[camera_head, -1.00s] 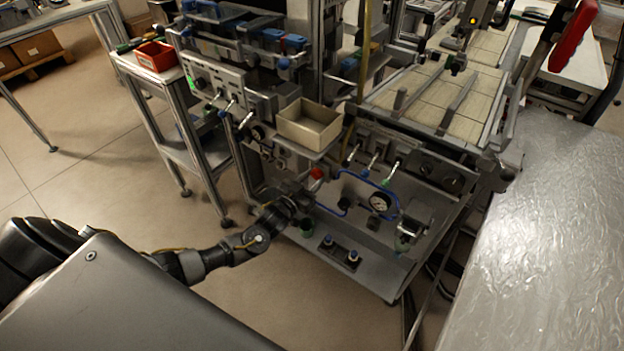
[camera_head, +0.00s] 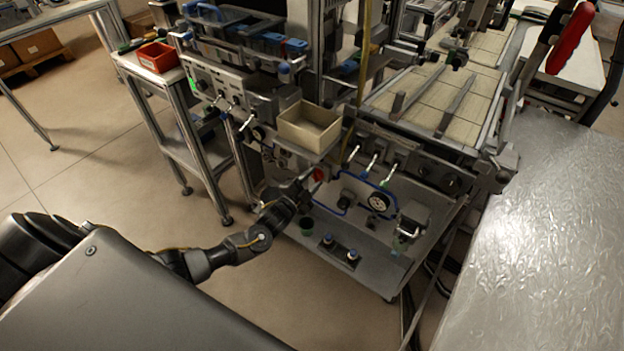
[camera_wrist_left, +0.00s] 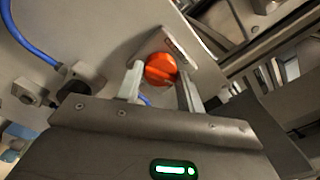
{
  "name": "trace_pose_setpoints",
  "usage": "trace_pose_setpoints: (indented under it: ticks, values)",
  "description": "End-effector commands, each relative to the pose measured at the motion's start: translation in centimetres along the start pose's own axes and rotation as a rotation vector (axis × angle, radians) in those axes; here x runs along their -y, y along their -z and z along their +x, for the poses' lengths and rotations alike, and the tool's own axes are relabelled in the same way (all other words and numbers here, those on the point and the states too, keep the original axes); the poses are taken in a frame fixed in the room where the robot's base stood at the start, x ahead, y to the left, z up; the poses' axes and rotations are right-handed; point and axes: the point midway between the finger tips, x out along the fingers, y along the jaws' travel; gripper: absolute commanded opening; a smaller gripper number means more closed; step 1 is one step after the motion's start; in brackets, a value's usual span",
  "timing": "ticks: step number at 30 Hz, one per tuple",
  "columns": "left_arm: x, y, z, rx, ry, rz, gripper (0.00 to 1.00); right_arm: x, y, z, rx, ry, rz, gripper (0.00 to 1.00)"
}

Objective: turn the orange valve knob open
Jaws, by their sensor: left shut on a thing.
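The orange valve knob (camera_wrist_left: 160,69) sits on a grey panel in the left wrist view, between the two fingers of my left gripper (camera_wrist_left: 161,82). The fingers are shut on it, one on each side. In the head view the knob (camera_head: 319,175) is a small red-orange spot just past the tip of my left gripper (camera_head: 308,186), partly hidden by it. My left arm reaches in from the left, low in front of the machine. My right gripper is not in view.
A beige open box (camera_head: 309,128) stands above the knob. A blue hose (camera_wrist_left: 28,42) and a dark fitting (camera_wrist_left: 79,80) lie beside it on the panel. A round gauge (camera_head: 378,201) is to the right. A silver-covered surface (camera_head: 545,240) fills the right side.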

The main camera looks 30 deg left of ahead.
Motion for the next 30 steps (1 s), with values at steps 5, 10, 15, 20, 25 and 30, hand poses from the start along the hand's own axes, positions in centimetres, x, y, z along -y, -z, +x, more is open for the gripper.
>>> trace_pose_setpoints:
  ticks: [5,10,15,20,25,30]
  values:
    - [-0.1,0.1,0.0,0.0,-0.003,0.145,0.15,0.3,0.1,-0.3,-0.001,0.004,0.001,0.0]
    - [-0.1,0.1,0.0,-0.002,-0.003,0.258,0.15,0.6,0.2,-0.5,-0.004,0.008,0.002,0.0]
    - [-0.1,0.1,0.0,-0.002,-0.003,0.335,0.15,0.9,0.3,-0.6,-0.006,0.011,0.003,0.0]
    - [-0.1,0.1,-0.1,-0.002,-0.003,0.379,0.15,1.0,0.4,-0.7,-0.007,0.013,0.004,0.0]
    - [-0.2,0.0,-0.1,-0.002,-0.003,0.398,0.15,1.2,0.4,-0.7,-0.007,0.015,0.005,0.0]
    - [-0.2,0.0,-0.1,-0.002,-0.003,0.401,0.15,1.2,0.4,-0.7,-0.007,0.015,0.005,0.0]
